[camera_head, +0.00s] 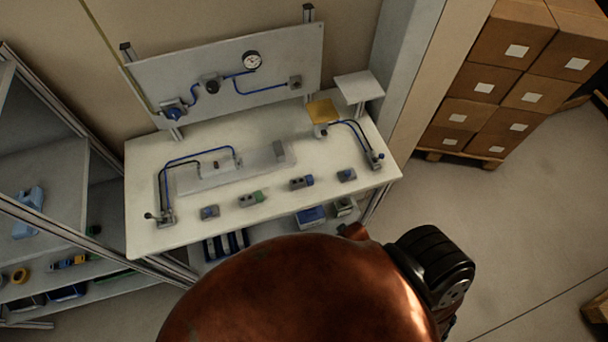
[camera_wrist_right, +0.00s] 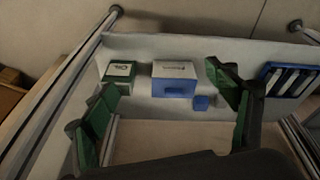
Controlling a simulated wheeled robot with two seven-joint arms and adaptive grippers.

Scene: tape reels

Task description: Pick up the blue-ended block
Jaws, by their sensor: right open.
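In the head view a grey block with a blue end (camera_head: 301,182) lies near the front edge of the white worktable (camera_head: 140,235). A similar grey block with a green end (camera_head: 251,198) lies left of it. Two smaller grey-and-blue pieces lie in the same row, one at the left (camera_head: 210,211) and one at the right (camera_head: 346,175). My right gripper (camera_wrist_right: 163,87) shows in the right wrist view, with its green fingers wide apart and nothing between them. It faces a shelf with boxes, and the blue-ended block is not clearly visible there. My left gripper is not in view.
The wrist view shows a green-and-white box (camera_wrist_right: 120,72), a blue-and-white box (camera_wrist_right: 174,78) and a blue rack (camera_wrist_right: 290,80) on the shelf. In the head view, a gauge panel (camera_head: 235,110) stands behind the table, a shelf rack is left, and stacked cartons (camera_head: 500,85) stand right.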

